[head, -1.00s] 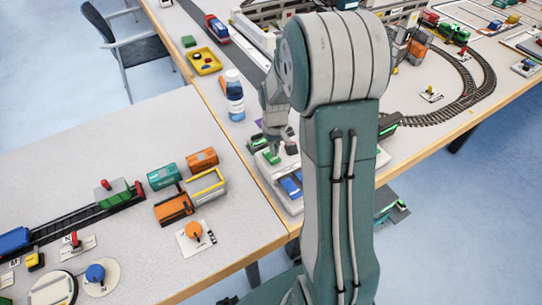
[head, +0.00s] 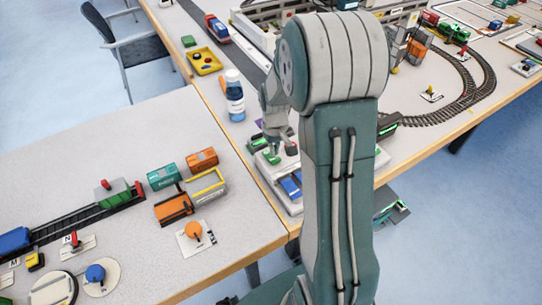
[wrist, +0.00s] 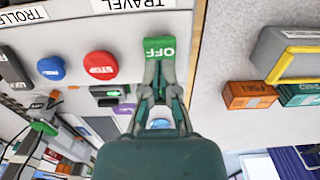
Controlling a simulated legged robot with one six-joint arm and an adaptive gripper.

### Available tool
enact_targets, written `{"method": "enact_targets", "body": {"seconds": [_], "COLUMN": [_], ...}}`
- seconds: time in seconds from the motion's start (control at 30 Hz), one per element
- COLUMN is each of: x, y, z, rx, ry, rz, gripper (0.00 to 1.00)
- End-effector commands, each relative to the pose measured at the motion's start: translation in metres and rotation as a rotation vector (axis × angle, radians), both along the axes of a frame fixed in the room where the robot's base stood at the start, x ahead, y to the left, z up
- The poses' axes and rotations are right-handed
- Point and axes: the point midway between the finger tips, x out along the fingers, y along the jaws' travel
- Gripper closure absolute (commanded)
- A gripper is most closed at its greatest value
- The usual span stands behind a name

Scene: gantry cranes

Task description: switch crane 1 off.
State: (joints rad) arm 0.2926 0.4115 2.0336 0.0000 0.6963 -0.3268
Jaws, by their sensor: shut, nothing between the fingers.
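A green switch marked OFF (wrist: 159,48) stands on a light grey panel in the wrist view, under a label reading TRAVEL. My gripper (wrist: 160,80) is shut and empty, with its fingertips right at the near edge of the green switch. I cannot tell whether they touch it. In the head view my gripper (head: 275,148) is over the control box (head: 294,207) at the table's corner, and my arm hides part of the box. No crane number is readable on the panel.
A red button (wrist: 100,64) and a blue button (wrist: 51,67) lie left of the switch. A white-and-blue bottle (head: 235,97) stands behind the box. Blue floor lies beyond the table edge.

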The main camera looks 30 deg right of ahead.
Motion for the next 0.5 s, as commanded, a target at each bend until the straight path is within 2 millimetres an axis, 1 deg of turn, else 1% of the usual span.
{"method": "enact_targets", "body": {"seconds": [0.5], "x": [0.0], "y": [0.0], "z": [-0.0068], "rx": [0.0], "ry": [0.0], "rz": [0.0], "gripper": [1.0]}}
